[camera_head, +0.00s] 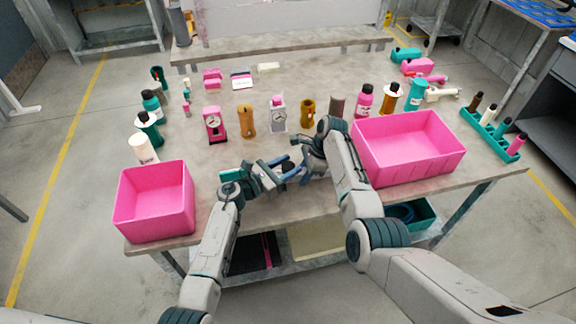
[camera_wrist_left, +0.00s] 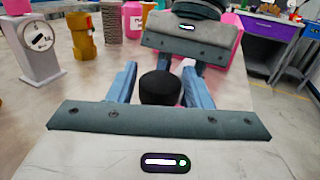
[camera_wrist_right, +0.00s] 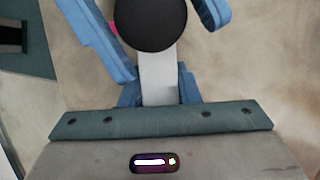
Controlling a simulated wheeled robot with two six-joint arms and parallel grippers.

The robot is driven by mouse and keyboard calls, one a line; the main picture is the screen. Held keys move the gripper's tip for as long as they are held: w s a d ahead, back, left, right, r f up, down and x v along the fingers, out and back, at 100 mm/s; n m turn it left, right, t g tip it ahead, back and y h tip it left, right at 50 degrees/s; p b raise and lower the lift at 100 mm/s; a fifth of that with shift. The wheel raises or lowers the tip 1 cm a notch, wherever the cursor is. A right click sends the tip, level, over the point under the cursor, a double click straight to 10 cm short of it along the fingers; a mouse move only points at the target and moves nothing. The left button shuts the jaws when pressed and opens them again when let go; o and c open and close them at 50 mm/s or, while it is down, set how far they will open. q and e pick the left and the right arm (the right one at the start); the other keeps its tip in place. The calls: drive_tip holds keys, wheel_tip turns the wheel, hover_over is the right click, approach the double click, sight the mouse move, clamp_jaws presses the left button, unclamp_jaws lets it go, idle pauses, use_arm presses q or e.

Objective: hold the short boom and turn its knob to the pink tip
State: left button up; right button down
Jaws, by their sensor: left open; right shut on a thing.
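The short boom shows in the right wrist view as a pale grey bar (camera_wrist_right: 158,80) with a round black knob (camera_wrist_right: 150,22) at its upper end. My right gripper (camera_wrist_right: 160,85) is shut on the bar. A small pink bit (camera_wrist_right: 113,30) peeks out at the knob's left edge, mostly hidden. The left wrist view shows the black knob (camera_wrist_left: 160,87) between the spread blue fingers of my left gripper (camera_wrist_left: 160,76), with gaps on both sides. In the head view, my left gripper (camera_head: 281,170) and right gripper (camera_head: 300,168) face each other around the knob (camera_head: 289,166).
A pink bin (camera_head: 150,222) stands at the table's left front, and a larger pink bin (camera_head: 415,170) on the right. Dial stands (camera_head: 214,125), (camera_head: 279,116) and several bottles stand behind the grippers. A teal rack (camera_head: 485,132) is at the far right.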

sight(283, 169)
use_arm(q)
drive_tip(key=v, duration=0.7)
drive_tip(key=shift+s+a, duration=0.1)
use_arm(e)
drive_tip(key=c, duration=1)
unclamp_jaws()
